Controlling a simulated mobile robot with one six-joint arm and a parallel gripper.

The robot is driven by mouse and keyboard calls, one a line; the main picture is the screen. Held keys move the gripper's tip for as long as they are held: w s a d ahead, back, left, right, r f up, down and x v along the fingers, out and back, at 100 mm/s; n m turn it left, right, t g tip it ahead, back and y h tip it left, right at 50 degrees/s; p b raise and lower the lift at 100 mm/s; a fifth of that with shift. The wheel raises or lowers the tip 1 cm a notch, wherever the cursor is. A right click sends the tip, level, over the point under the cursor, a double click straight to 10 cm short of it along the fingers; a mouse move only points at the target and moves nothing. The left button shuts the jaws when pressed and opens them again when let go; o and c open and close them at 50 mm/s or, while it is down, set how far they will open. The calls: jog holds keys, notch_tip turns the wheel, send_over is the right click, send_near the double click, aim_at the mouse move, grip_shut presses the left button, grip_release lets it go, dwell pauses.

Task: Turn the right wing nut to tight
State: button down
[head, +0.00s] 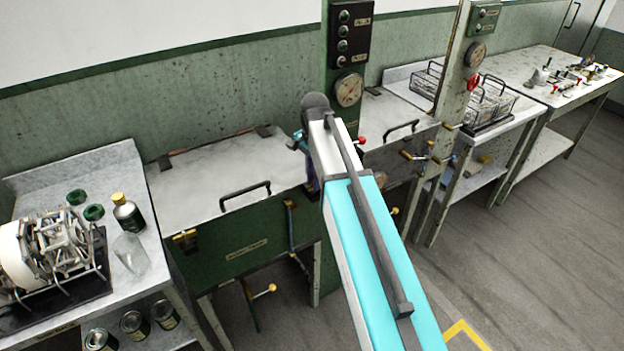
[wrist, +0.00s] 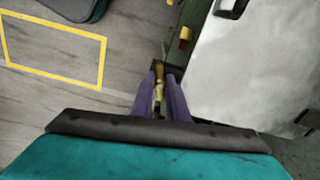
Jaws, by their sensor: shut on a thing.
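My gripper (wrist: 160,82) is shut on a small brass piece, the right wing nut (wrist: 159,73), at the front edge of the green basin. Its two purple fingers stand on either side of it, and they hide part of it, so how far it is turned cannot be told. In the head view my gripper (head: 312,183) is mostly hidden behind my own arm, at the right end of the basin (head: 250,235). Another brass wing nut (head: 185,238) shows at the left end of the basin front.
The basin's pale lid (head: 225,175) is down, with a dark handle (head: 245,190). A brass valve (head: 290,203) and a pipe are on the basin front. A bench with a reel machine (head: 60,245) stands left. A gauge column (head: 348,90) rises behind my arm. Floor in front is clear.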

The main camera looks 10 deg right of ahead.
jog(key=m, duration=0.3)
jog(key=shift+d+m, duration=0.2)
jog(key=shift+m, duration=0.1)
jog(key=shift+s, duration=0.1)
dwell(0.3)
jog(key=c, duration=1.7)
grip_release()
jog(key=shift+r, duration=0.1)
jog(key=shift+r, duration=0.8)
jog(key=shift+r+b, duration=1.55)
jog(key=shift+r, duration=4.45)
